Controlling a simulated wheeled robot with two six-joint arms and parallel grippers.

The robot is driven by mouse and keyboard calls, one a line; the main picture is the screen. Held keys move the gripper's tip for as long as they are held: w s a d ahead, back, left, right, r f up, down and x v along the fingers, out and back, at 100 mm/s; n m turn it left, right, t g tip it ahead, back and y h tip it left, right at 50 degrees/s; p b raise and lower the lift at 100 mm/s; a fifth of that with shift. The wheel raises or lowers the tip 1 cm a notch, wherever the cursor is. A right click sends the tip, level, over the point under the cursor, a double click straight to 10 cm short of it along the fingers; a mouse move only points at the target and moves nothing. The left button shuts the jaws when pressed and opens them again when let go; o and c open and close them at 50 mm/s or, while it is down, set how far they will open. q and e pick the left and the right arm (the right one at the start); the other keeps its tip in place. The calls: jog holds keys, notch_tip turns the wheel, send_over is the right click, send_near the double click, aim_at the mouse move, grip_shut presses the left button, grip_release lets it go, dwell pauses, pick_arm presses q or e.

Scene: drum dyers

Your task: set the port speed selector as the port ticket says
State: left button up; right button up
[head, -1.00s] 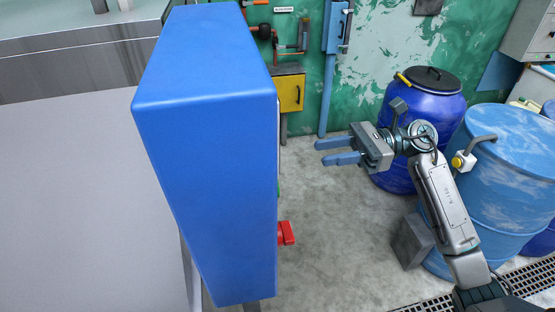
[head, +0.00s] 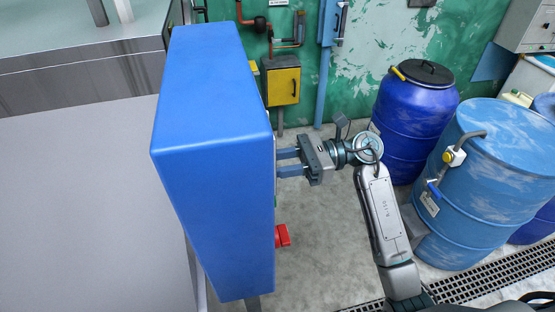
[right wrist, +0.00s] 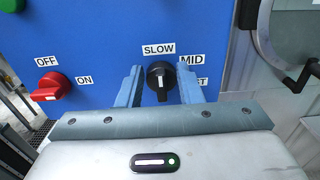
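The port speed selector is a black knob (right wrist: 160,82) on the blue panel (right wrist: 110,60) in the right wrist view. Labels SLOW (right wrist: 159,49) above it and MID (right wrist: 191,59) at upper right are readable; a third label (right wrist: 203,81), ending in "ST", is partly hidden by a finger. The knob's white mark seems to point up toward SLOW. My right gripper (head: 279,162) is open, its fingers on either side of the knob with gaps visible. In the head view the blue cabinet (head: 215,110) hides the knob. My left gripper and the port ticket are not visible.
A red OFF/ON switch (right wrist: 49,87) is left of the selector, with a green button (right wrist: 10,4) above. Blue drums (head: 412,115) stand right of my arm. The floor (head: 320,250) before the cabinet is clear.

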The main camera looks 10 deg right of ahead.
grip_shut()
jog(key=shift+w+f+m+b, duration=0.15)
jog(key=shift+w+m+b, duration=0.2)
jog(key=shift+m, duration=1.6)
jog(key=shift+w+f+m+b, duration=0.2)
jog(key=shift+m+b, duration=0.2)
jog(key=shift+m, duration=1.6)
jog(key=shift+w+f+m+b, duration=0.1)
jog(key=shift+w+m+b, duration=0.25)
jog(key=shift+m, duration=1.6)
jog(key=shift+s, duration=0.1)
